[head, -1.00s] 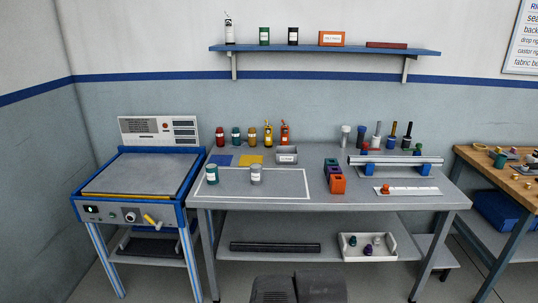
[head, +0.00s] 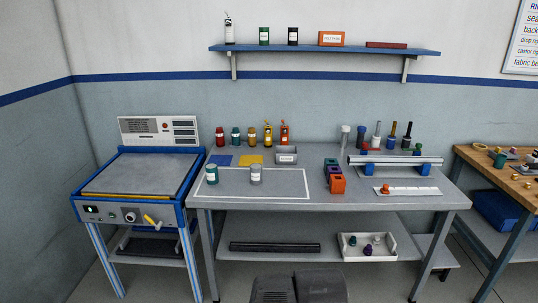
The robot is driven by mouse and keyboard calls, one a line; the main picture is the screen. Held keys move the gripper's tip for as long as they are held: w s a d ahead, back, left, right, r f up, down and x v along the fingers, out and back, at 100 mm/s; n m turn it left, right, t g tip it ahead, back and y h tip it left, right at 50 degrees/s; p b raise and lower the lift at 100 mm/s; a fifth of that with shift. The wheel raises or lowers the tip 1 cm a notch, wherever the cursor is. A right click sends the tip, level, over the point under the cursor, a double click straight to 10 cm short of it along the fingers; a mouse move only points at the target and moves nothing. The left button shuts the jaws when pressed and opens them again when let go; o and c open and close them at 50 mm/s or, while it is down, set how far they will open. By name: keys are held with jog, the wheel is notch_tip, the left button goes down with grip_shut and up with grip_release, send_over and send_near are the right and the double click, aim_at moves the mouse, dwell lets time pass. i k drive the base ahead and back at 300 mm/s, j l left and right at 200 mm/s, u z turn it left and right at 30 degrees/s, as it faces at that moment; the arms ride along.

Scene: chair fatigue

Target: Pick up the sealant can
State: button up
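No label reads clearly enough to tell which can is the sealant can. A green can with a white label (head: 212,174) and a grey can with a white label (head: 256,174) stand upright inside the white outline at the bench's front left. Behind them stand a red can (head: 220,137), a teal can (head: 236,137) and an amber can (head: 252,137) in a row. On the wall shelf stand a green can (head: 264,36), a black can (head: 293,36) and a white nozzled container (head: 229,30). My gripper is not identifiable; only dark parts of my body show at the bottom edge.
The grey bench (head: 340,203) carries yellow and orange spouted bottles (head: 276,134), a grey bin (head: 287,155), coloured blocks (head: 337,184) and a rail fixture (head: 395,162). The blue shelf (head: 330,51) hangs above. A blue-framed machine (head: 140,180) stands left. The outlined area is mostly clear.

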aim_at(211, 168)
jog(key=i+j+u, duration=0.15)
jog(key=i+j, duration=0.2)
jog(key=i+j+u, duration=0.1)
jog(key=i+j, duration=0.2)
jog(key=i, duration=0.2)
jog(key=i+j+u, duration=0.15)
jog(key=i, duration=0.3)
jog(key=i+j+u, duration=0.15)
jog(key=i+j, duration=0.15)
jog(key=i, duration=0.15)
